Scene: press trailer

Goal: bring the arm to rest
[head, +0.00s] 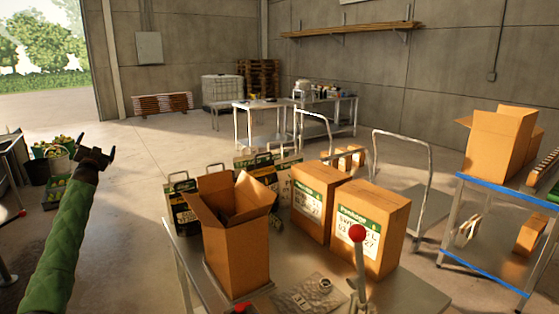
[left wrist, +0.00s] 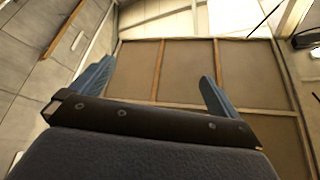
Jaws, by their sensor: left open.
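My left arm rises from the lower left of the head view in a green sleeve. Its gripper (head: 96,155) is raised above the floor, left of the work table and apart from everything. The gripper is also in the left wrist view (left wrist: 155,85), where its two blue fingers stand wide apart with nothing between them. Behind the fingers that view shows a wall and framed panels. My right gripper does not show in either view.
A metal table (head: 410,292) holds an open carton (head: 236,240), two labelled closed boxes (head: 370,228) and a red-knobbed lever (head: 358,234). A blue-edged shelf cart (head: 487,272) stands right. Buckets of produce (head: 57,190) are just left of my left arm. Open floor (head: 140,215) lies between.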

